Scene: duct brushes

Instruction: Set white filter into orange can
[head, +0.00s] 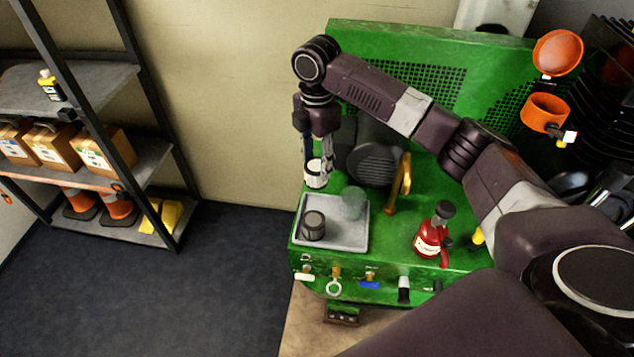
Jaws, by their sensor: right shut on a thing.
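The white filter (315,180) is a small white cylinder at the back left of the green unit, above the back edge of the grey tray. My right gripper (317,160) points down and is shut on it. The orange can (543,114) is at the upper right, by the green back panel, well to the right of the gripper. Its round orange lid (558,53) stands raised above it. The can's inside is mostly hidden. My left gripper is out of view.
The grey tray (335,242) holds a dark filter (313,226) and a greyish translucent one (353,203). A brass tap (398,185), a dark round motor-like part (375,165) and a red bottle (432,236) stand on the green unit. My right arm spans above it.

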